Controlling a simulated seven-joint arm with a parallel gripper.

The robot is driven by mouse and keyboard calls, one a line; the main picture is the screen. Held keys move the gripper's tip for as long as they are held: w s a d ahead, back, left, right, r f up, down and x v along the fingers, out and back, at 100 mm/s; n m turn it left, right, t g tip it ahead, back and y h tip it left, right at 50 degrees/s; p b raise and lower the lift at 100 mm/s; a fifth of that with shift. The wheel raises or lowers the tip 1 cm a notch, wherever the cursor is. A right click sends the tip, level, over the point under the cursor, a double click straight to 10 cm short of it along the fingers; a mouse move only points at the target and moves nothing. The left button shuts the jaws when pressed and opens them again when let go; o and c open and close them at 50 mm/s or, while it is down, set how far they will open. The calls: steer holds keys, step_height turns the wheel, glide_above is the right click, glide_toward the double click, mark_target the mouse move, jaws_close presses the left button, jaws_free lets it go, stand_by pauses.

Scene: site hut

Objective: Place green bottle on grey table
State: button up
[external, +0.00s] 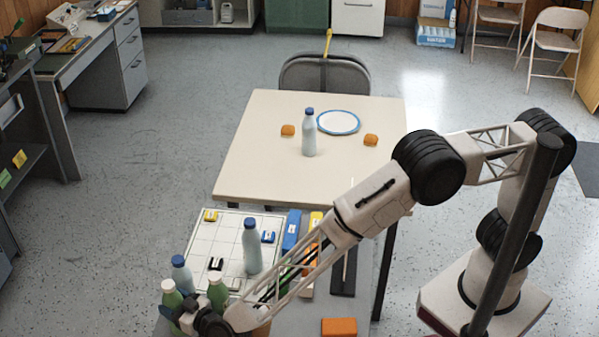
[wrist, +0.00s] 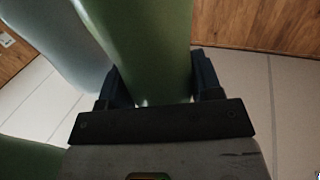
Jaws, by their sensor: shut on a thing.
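Two green bottles, one on the left (external: 171,297) and one on the right (external: 218,293), are close beside my gripper (external: 190,318) at the lower left of the external view. Another green surface (wrist: 28,158) shows at the lower left there. The near grey table (external: 292,325) is partly hidden by my arm; the farther table (external: 255,150) is cream.
Pale blue-capped bottles stand by the green ones (external: 181,272), on the white grid board (external: 225,232), and on the cream table (external: 309,135). Blue, yellow and orange blocks (external: 292,230) crowd the near table. A plate (external: 338,122) lies on the cream table, whose left part is clear.

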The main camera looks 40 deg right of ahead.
steer(key=shift+f, duration=0.2)
steer(key=o, duration=0.9)
steer(key=shift+r, duration=0.25)
steer(key=v, duration=1.2)
stand_by(0.5)
